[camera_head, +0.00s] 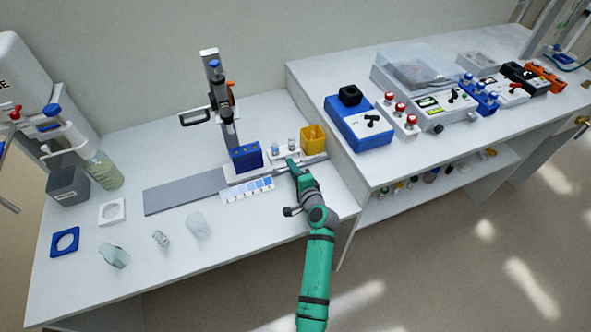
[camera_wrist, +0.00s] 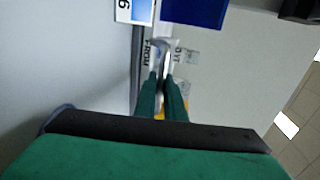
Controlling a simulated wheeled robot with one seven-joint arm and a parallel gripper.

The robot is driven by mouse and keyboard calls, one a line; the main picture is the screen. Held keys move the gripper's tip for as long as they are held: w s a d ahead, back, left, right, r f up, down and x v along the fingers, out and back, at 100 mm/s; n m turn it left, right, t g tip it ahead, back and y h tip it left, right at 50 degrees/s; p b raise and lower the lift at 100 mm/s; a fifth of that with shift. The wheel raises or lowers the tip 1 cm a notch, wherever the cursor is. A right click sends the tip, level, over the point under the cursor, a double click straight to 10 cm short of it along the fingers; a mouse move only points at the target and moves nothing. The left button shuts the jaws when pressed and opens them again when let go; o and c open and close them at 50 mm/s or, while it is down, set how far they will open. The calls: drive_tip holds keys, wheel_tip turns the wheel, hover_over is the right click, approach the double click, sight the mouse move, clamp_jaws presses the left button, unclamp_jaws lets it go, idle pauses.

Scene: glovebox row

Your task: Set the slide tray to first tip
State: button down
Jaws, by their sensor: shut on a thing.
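The slide tray is a pale, low carriage (camera_head: 236,180) on a grey track (camera_head: 185,192) on the left bench. It carries a blue tip block (camera_head: 246,156) and small vials (camera_head: 291,143); a yellow cup (camera_head: 313,137) stands at its right end. A label strip with blue squares (camera_head: 247,191) lies along the front. A black-handled upright stand (camera_head: 222,95) rises behind the block. My gripper (camera_head: 293,165) is at the tray's front right, shut on a narrow part of the tray, mostly hidden by the fingers. In the wrist view my gripper (camera_wrist: 163,78) points at it, beside printed lettering.
Loose clear containers (camera_head: 198,226), a blue square ring (camera_head: 65,242) and a white square ring (camera_head: 112,211) lie at the left front. A grey bin (camera_head: 68,180) stands behind them. A higher bench (camera_head: 400,160) with instruments is to the right. The track's left part is bare.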

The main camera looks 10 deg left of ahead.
drive_tip(key=shift+w+d, duration=0.1)
drive_tip(key=shift+d, duration=0.2)
drive_tip(key=c, duration=1.8)
unclamp_jaws()
drive_tip(key=shift+c, duration=0.2)
drive_tip(key=shift+a, duration=0.1)
drive_tip(key=v, duration=1.1)
drive_tip(key=shift+a, duration=0.1)
drive_tip(key=shift+w, duration=0.1)
